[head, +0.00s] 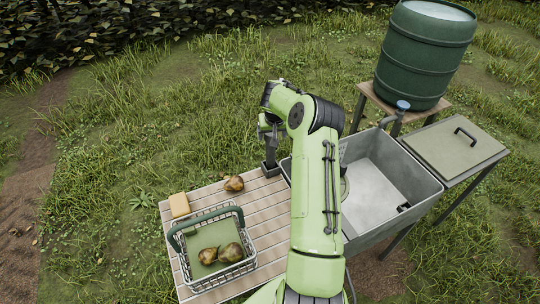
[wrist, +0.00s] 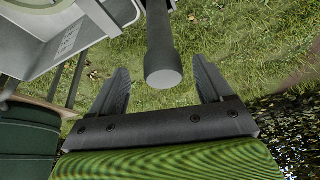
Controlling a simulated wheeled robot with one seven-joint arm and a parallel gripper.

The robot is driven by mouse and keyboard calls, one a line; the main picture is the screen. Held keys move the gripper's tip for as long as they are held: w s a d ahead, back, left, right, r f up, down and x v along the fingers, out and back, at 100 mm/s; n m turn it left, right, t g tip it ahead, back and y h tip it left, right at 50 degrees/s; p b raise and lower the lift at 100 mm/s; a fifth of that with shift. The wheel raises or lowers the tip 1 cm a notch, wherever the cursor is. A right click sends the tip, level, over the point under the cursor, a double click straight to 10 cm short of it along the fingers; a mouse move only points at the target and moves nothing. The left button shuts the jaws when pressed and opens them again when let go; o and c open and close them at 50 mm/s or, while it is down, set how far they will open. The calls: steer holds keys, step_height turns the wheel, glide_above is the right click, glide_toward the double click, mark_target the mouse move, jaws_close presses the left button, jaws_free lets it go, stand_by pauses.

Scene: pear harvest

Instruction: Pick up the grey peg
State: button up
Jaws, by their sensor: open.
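The grey peg (head: 270,152) stands upright on a dark base at the far right corner of the slatted table. In the wrist view the peg (wrist: 163,70) is a dark grey cylinder with a round end face, lying between the two fingers with a gap on each side. My green arm hides part of the table and sink in the head view.
A wire basket (head: 250,258) with a green handle holds brown-green pears at the table's left. A pear (head: 234,183) and a tan block (head: 179,205) lie behind it. A metal sink (head: 425,185) is right, with a green barrel (head: 425,55) beyond.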

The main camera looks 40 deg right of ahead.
mark_target(271, 153)
steer(key=x, duration=0.3)
steer(key=p+x, duration=0.1)
steer(key=x, duration=0.2)
steer(key=shift+w+d+f, duration=0.1)
steer(key=shift+w+f, duration=0.1)
steer(key=shift+w, duration=0.15)
steer(key=shift+s, duration=0.1)
steer(key=shift+r, duration=0.1)
steer(key=shift+c, duration=1.3)
jaws_close()
